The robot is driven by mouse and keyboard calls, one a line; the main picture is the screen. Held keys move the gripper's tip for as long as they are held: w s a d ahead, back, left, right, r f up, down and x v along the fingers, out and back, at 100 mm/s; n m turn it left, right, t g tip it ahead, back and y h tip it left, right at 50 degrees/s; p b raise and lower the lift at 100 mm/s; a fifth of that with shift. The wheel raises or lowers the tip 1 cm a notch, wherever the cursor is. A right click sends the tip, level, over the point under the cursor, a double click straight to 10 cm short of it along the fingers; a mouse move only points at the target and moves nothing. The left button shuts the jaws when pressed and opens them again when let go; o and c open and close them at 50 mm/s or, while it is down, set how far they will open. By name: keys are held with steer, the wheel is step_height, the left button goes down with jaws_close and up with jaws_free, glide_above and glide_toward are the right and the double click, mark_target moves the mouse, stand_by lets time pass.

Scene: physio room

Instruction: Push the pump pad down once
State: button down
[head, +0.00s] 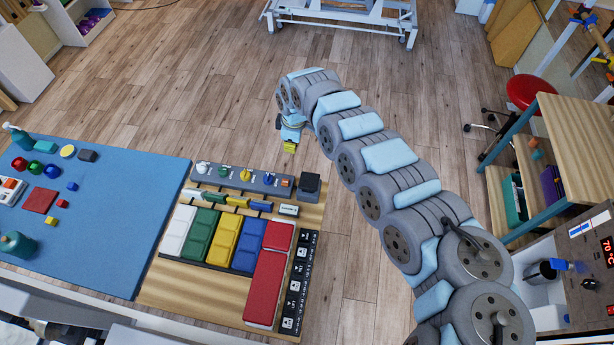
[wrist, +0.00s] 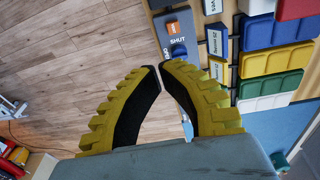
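No part is clearly marked as a pump pad. A raised dark block with a flat top (head: 310,183) stands at the far right corner of the wooden board (head: 163,292) in the head view; I cannot tell whether it is the pump pad. My gripper (head: 290,147) hangs beyond the board's far edge in the head view, to the left of and beyond that block and apart from it. In the wrist view its yellow, black-lined fingers (wrist: 160,67) meet closely at the tips with nothing between them.
The board carries a grey switch panel (head: 214,178), labelled tags, coloured pads such as the yellow one (head: 223,240), and black-and-white tiles (head: 296,280). A blue mat (head: 110,210) with small objects lies left. Open floor surrounds the gripper; a wooden shelf unit (head: 570,125) stands right.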

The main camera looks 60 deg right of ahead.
steer(key=g, duration=0.1)
glide_above(307, 178)
steer(key=shift+s, duration=0.1)
steer(key=shift+f, duration=0.15)
step_height(307, 178, down, 12)
steer(key=shift+a+f+b, duration=0.1)
steer(key=shift+f+b, duration=0.05)
steer(key=shift+b, duration=0.15)
steer(key=shift+f, duration=0.75)
steer(key=shift+f, duration=0.1)
